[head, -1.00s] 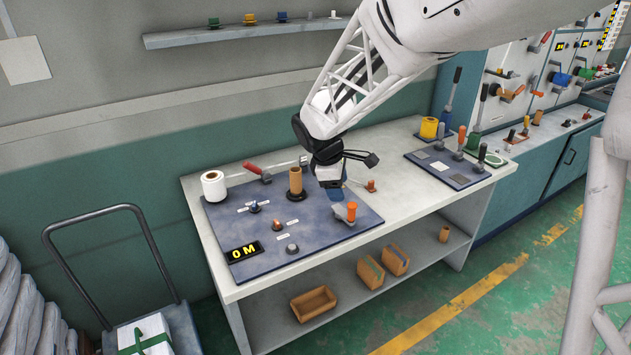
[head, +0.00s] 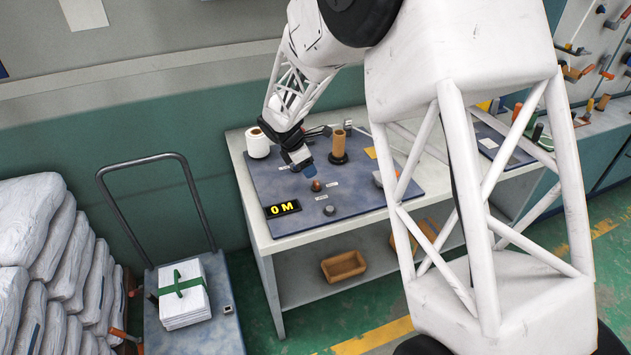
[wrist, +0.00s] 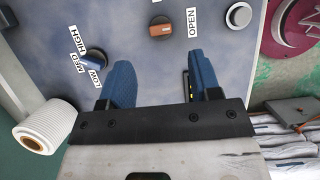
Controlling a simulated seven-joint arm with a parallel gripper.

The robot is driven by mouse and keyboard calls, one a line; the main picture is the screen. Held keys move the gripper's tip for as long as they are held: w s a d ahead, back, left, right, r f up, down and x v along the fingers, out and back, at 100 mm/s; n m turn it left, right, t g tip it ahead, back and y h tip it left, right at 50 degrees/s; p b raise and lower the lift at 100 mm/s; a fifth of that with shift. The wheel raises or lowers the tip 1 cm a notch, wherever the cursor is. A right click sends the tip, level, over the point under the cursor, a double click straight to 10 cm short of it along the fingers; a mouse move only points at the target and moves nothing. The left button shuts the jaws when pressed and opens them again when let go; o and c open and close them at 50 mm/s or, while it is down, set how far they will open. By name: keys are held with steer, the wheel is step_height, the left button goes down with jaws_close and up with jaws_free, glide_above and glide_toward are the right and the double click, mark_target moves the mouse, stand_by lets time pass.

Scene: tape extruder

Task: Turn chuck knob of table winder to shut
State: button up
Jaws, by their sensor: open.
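The table winder is a blue-grey panel (head: 355,197) on the bench. Its orange knob (wrist: 161,29), next to an "OPEN" label (wrist: 193,23), is likely the chuck knob; it also shows in the head view (head: 316,186). Its bar lies roughly crosswise in the wrist view. My gripper (wrist: 162,65) is open and empty, its blue fingers apart. The orange knob appears ahead of the fingertips, between their lines, untouched. A second label by it is cut off at the top edge. In the head view my gripper (head: 300,166) hangs low over the panel.
A blue selector knob (wrist: 95,58) marked HIGH, MED, LOW is near the left finger. A grey button (wrist: 238,15) is upper right. A white roll (head: 258,143) and brown tube (head: 338,146) stand behind. The "0 M" display (head: 283,209) is at the front left.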

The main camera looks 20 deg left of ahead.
mark_target(316, 182)
steer(key=shift+f, duration=0.15)
steer(key=shift+x, duration=3.85)
steer(key=c, duration=0.9)
